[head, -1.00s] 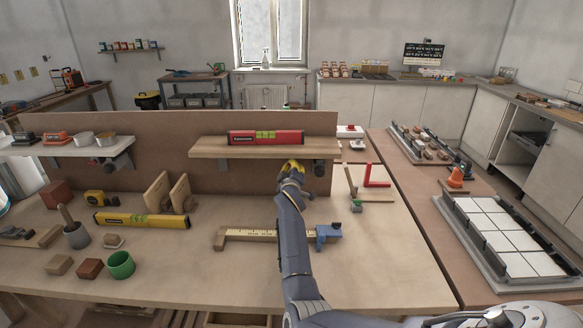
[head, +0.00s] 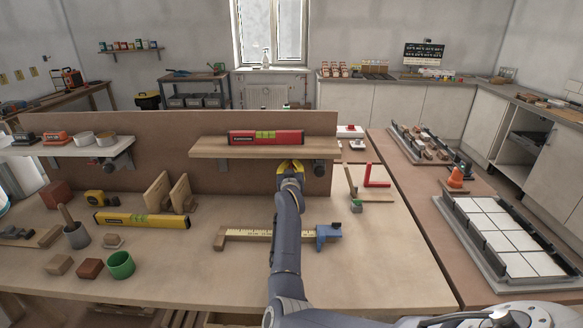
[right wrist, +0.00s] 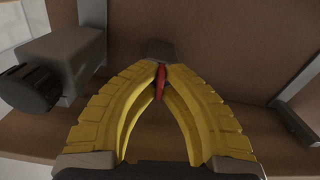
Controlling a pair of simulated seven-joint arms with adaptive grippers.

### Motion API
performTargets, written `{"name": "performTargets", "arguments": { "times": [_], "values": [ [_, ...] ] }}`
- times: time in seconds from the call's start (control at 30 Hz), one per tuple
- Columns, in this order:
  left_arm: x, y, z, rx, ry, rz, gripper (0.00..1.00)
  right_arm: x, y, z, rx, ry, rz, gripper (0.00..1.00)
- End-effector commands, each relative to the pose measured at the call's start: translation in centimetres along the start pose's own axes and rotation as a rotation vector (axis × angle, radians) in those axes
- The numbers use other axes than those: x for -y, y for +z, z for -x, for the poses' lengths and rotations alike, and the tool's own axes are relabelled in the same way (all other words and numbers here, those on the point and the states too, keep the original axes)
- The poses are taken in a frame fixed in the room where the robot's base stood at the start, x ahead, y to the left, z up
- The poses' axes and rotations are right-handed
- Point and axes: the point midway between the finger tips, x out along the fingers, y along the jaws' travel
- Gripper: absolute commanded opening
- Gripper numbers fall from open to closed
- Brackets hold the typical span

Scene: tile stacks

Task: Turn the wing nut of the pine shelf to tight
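The pine shelf (head: 212,152) is fixed to the brown back board, with a red spirit level (head: 265,137) on it. My right gripper (head: 290,163) is under the shelf's front edge, right of its middle, fingers pointing toward the board. In the right wrist view its yellow fingers (right wrist: 160,72) come together at the tips around a small red wing nut (right wrist: 160,79). The wing nut is partly covered by the fingertips, and it is hidden in the head view. My left gripper is not in view.
A dark knob (right wrist: 30,88) on a grey block is beside the fingers in the right wrist view. Below on the bench lie a wooden caliper-like gauge (head: 255,235), a yellow level (head: 142,220) and a green cup (head: 120,265). A white shelf (head: 65,149) is at the left.

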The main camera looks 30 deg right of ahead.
Motion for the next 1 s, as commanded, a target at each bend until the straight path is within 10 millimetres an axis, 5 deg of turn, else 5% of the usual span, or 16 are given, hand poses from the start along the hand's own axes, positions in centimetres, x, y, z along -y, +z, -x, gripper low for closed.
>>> {"name": "performTargets", "arguments": {
  "times": [0.63,0.83,1.0],
  "values": [
    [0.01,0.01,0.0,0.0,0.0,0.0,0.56,-0.01,-0.08,-0.02,-0.001,0.0,-0.045,0.0],
    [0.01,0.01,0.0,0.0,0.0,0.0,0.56,-0.01,-0.06,-0.01,-0.001,0.0,-0.044,0.28],
    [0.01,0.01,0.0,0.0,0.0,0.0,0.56,-0.01,-0.03,-0.01,0.0,0.0,-0.044,0.29]
  ]
}}
